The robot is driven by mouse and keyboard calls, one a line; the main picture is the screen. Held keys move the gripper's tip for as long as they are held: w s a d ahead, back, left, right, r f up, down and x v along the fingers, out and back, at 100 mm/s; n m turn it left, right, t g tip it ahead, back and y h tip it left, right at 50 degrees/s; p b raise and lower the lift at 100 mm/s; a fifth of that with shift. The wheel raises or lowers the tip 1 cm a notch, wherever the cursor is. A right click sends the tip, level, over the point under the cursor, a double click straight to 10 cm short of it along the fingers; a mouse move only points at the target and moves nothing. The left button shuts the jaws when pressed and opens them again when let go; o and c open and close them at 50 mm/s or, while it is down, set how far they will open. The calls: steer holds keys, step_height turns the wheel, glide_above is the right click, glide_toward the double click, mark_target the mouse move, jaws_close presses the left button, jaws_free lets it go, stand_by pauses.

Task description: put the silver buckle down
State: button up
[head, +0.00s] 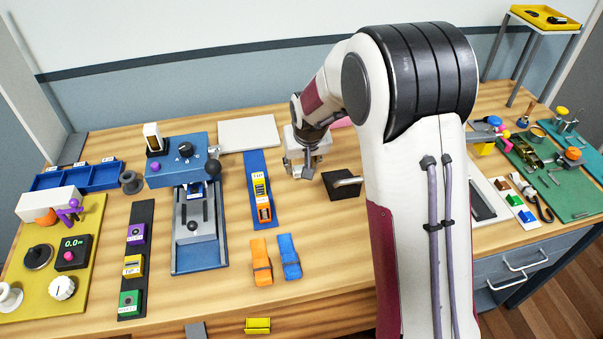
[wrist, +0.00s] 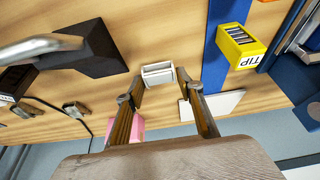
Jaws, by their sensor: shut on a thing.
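The silver buckle (wrist: 158,73) is a small pale, box-like piece between my fingertips in the wrist view. My gripper (wrist: 155,90) is shut on it, one finger on each side. In the head view my gripper (head: 302,170) points down over the wood, between the blue strap and a black block; the buckle is too small there to make out clearly. I cannot tell whether the buckle touches the table.
A black block with a metal bar (head: 343,183) stands close to the right of my gripper. The blue strap (head: 263,217) with yellow and orange pieces lies to the left. A white plate (head: 248,133) lies behind. Bare wood (head: 325,235) is in front.

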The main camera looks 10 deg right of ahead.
steer(key=shift+f, duration=1.8)
steer(key=shift+f, duration=0.1)
steer(key=o, duration=1.1)
steer(key=shift+v, duration=6.1)
steer(key=shift+w, duration=0.1)
